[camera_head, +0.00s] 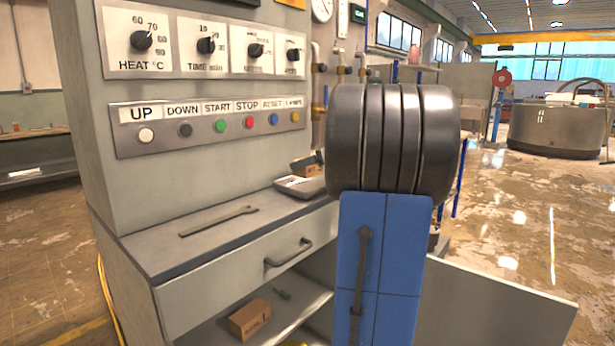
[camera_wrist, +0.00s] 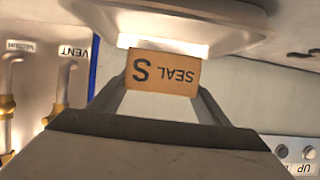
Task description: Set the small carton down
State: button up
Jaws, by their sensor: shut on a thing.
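In the wrist view, a small brown carton (camera_wrist: 150,72) marked "SEAL S" sits between the two fingers of my gripper (camera_wrist: 163,88), which is shut on it. The lettering appears upside down. A pale grey rounded tray (camera_wrist: 225,28) lies close beyond the carton; I cannot tell whether they touch. In the head view, this grey tray (camera_head: 302,186) is on the counter beside the control panel, with a small brown and dark shape at its back edge. My arm hides most of that area, and my gripper is not clearly visible there.
A wrench (camera_head: 218,221) lies on the counter (camera_head: 165,244), which has clear room around it. Another carton (camera_head: 250,320) stands on the lower shelf. A panel of buttons (camera_head: 208,125) rises behind the counter. Pipes with brass fittings (camera_wrist: 8,108) show in the wrist view.

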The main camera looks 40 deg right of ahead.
aim_at(315, 172)
jog(key=shift+f, duration=2.1)
jog(key=shift+f, duration=0.15)
jog(key=o, duration=1.1)
jog(key=shift+s+r, duration=0.2)
jog(key=shift+r, duration=0.05)
jog(key=a+v, duration=0.1)
jog(key=v, duration=1)
jog(key=shift+s+d, duration=0.35)
jog(key=shift+d, duration=0.15)
